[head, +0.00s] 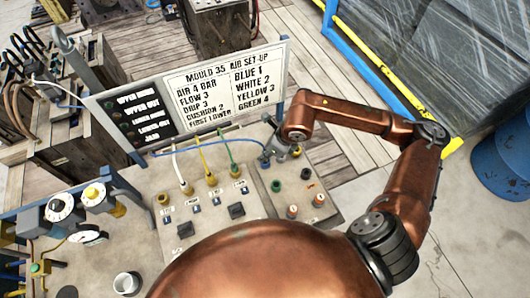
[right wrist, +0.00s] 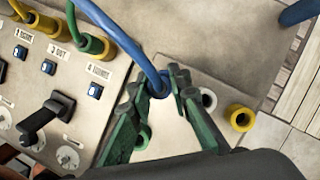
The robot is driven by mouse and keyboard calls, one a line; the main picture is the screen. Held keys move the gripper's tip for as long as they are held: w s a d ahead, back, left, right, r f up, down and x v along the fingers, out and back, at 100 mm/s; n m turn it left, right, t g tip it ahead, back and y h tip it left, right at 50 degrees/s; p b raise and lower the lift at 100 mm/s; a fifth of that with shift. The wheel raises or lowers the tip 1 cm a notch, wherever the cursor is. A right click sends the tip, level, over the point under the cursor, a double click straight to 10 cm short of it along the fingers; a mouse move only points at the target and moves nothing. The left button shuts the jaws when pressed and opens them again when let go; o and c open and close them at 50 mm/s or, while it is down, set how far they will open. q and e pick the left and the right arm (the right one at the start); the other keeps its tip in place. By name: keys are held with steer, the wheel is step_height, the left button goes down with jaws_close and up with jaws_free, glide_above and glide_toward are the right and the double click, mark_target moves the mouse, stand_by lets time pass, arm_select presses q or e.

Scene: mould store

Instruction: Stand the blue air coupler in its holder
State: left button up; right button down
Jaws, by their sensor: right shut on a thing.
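My right gripper (right wrist: 178,80) is shut on the blue air coupler (right wrist: 163,84) at the end of a blue hose (right wrist: 125,38), in the right wrist view. The coupler's lower end is partly hidden by the fingers. In the head view, my right gripper (head: 282,147) is above the back of the right-hand plate (head: 265,204). Coloured ring holders show near it in the wrist view: a green one (right wrist: 143,138), a white one (right wrist: 209,100) and a yellow one (right wrist: 240,117). I cannot tell whether the coupler touches the plate. My left gripper is out of view.
A yellow hose (head: 204,157) and green hose (head: 231,154) stand plugged in the neighbouring panel (head: 214,230), beside a white one (head: 177,165). The sign board (head: 190,92) rises behind. Orange-topped parts (head: 292,212) stand toward the plate's front.

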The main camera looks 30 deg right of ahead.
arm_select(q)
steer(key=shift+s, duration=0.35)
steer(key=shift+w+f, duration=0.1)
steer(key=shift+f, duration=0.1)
arm_select(e)
steer(key=shift+b, duration=0.3)
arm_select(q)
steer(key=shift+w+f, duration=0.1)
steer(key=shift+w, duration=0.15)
arm_select(e)
steer(key=shift+w, duration=0.1)
arm_select(q)
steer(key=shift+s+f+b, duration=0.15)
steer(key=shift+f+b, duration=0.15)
steer(key=shift+b, duration=0.05)
arm_select(e)
steer(key=shift+f, duration=0.15)
